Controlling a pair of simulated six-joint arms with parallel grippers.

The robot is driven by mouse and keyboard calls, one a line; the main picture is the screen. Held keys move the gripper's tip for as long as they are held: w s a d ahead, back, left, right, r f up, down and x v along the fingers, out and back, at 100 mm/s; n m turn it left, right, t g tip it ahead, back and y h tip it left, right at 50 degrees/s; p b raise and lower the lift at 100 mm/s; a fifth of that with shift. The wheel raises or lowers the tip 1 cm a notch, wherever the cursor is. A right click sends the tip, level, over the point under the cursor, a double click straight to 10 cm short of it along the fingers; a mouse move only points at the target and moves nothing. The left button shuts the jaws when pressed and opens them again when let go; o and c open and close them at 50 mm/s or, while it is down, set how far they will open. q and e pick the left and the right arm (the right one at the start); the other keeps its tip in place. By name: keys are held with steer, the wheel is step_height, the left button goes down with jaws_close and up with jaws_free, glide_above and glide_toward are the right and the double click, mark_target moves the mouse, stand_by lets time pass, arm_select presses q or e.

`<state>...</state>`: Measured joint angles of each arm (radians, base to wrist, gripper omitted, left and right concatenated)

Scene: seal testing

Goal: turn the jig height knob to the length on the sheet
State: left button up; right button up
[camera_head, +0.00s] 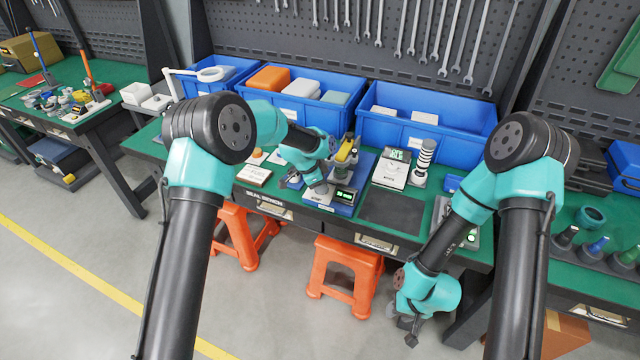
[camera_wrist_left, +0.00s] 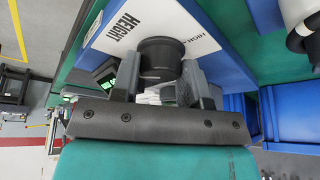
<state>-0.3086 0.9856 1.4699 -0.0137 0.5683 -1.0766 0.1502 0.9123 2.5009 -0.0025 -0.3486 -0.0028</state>
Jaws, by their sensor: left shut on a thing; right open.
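The jig (camera_head: 368,165) is a blue stand on the green bench with a small dark display (camera_head: 345,195) showing green digits too small to read. In the left wrist view, its white panel (camera_wrist_left: 120,30) is lettered HEIGHT, and the round black knob (camera_wrist_left: 160,55) sticks out of it. My left gripper (camera_wrist_left: 160,84) is shut on the knob, one finger on each side. In the head view, my left gripper (camera_head: 318,187) is at the jig's front and hides the knob. A white sheet (camera_head: 254,174) lies left of it, its writing unreadable. My right gripper (camera_head: 411,338) hangs open, low before the bench.
A white instrument (camera_head: 391,168) with a green display and a striped cylinder (camera_head: 425,160) stand right of the jig. A dark mat (camera_head: 392,210) is bare. Blue bins (camera_head: 420,135) line the back. Orange stools (camera_head: 345,275) stand below the front edge.

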arm_select(q)
steer(key=o, duration=0.7)
steer(key=shift+c, duration=0.2)
steer(key=v, duration=1.7)
steer(key=shift+r, duration=0.3)
